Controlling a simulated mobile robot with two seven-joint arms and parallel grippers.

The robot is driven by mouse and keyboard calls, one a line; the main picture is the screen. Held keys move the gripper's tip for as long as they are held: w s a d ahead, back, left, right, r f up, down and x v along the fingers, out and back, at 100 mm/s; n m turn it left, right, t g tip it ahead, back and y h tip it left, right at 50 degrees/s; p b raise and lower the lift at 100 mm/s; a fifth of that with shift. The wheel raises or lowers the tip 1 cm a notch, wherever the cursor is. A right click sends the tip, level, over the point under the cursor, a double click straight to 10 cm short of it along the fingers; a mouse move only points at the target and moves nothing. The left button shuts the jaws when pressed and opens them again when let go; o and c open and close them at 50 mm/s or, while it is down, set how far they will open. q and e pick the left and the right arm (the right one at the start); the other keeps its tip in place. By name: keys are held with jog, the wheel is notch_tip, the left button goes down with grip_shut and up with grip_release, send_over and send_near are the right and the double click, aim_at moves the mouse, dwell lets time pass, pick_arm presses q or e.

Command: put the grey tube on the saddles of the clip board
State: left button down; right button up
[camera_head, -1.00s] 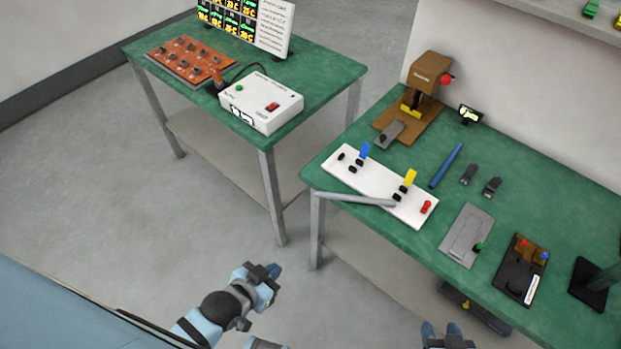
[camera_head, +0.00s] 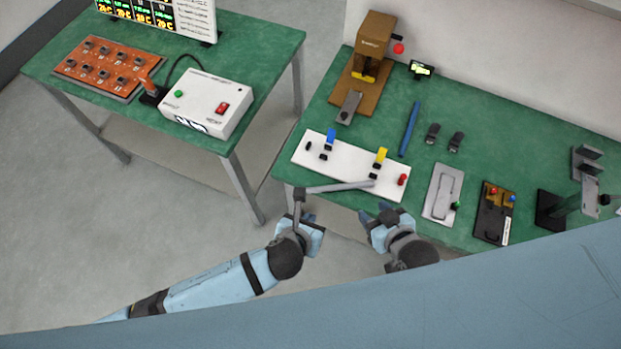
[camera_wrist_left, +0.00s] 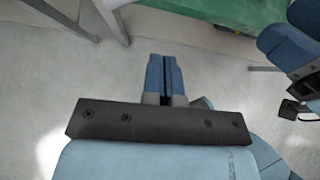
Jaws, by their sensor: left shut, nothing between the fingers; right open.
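The grey tube (camera_head: 338,187) lies at a slant across the front edge of the white clip board (camera_head: 345,175). Its right end rests near the yellow clip (camera_head: 380,156), and its left end sticks out past the board near the table's front edge. A blue clip (camera_head: 330,137) stands toward the board's left end. My left gripper (camera_head: 306,217) is just in front of the table, below the tube's left end. In the left wrist view its fingers (camera_wrist_left: 163,75) are together and empty. My right gripper (camera_head: 376,213) is open in front of the board's right part.
A blue tube (camera_head: 409,129) lies behind the board. A brown press (camera_head: 368,55) stands at the back left. A grey plate (camera_head: 443,194) and a black box (camera_head: 493,212) lie to the right. A second table (camera_head: 255,50) stands left across a gap.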

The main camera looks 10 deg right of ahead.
pick_arm(q)
send_near(329, 192)
jog(key=x, duration=0.5)
jog(key=shift+s+a+f+p, duration=0.1)
jog(key=shift+s+f+p, duration=0.05)
jog(key=shift+f+p, duration=0.25)
jog(key=shift+w+d+f, duration=0.15)
jog(key=shift+w+d, duration=0.3)
jog(key=shift+w, duration=0.25)
pick_arm(e)
jog(key=shift+s+d+r, duration=0.15)
jog(key=shift+s+r, duration=0.05)
jog(key=shift+r, duration=0.3)
pick_arm(q)
jog(key=shift+d, duration=0.1)
pick_arm(e)
jog(key=shift+f, duration=0.15)
